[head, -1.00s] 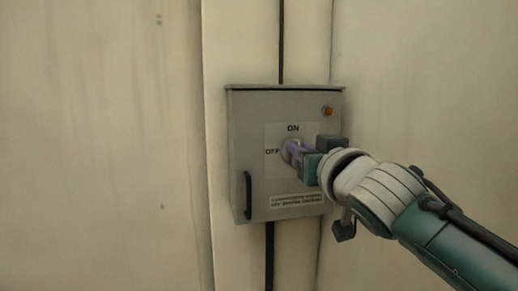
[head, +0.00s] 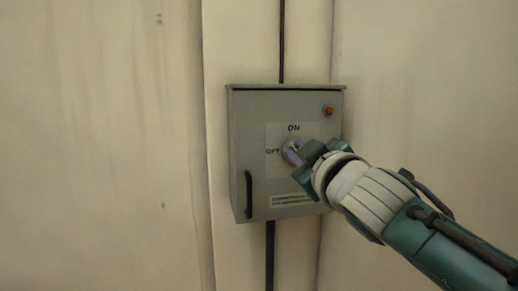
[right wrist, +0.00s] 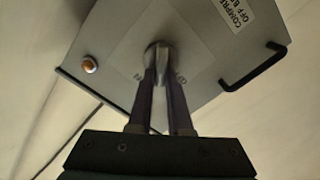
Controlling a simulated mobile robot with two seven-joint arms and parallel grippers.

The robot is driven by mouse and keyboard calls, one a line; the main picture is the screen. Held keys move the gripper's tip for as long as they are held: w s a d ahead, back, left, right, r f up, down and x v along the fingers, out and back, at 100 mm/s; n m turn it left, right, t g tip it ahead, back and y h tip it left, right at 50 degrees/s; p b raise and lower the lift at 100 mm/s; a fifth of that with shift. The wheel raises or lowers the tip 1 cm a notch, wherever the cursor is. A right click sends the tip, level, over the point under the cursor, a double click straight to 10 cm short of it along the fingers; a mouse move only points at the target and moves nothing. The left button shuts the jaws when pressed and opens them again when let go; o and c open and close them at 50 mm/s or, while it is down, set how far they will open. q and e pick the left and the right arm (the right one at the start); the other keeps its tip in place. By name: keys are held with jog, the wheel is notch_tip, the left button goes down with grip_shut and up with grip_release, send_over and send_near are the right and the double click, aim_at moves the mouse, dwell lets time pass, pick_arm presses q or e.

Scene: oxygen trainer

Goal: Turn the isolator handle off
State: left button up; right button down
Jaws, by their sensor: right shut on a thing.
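The handle's exact angle is partly hidden by the fingers. My left gripper is not in view.
An orange lamp (head: 328,110) is at the box's upper right, and a black door pull (head: 248,195) at its lower left. A warning label (head: 293,200) is low on the box. Dark conduits run up and down the wall. The wall at left is clear.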

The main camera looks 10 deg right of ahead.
jog(key=shift+a+f+n, duration=0.1)
jog(key=shift+f+n, duration=0.05)
jog(key=shift+n, duration=1.55)
jog(key=shift+a+f+n, duration=0.1)
jog(key=shift+f+n, duration=0.1)
jog(key=shift+n, duration=1.5)
jog(key=shift+a+f+n, duration=0.1)
jog(key=shift+f+n, duration=0.05)
jog(key=shift+n, duration=1.55)
jog(key=c, duration=0.8)
grip_release()
jog(key=shift+c, duration=0.2)
jog(key=s+p, duration=0.3)
jog(key=s, duration=0.7)
jog(key=shift+d, duration=0.2)
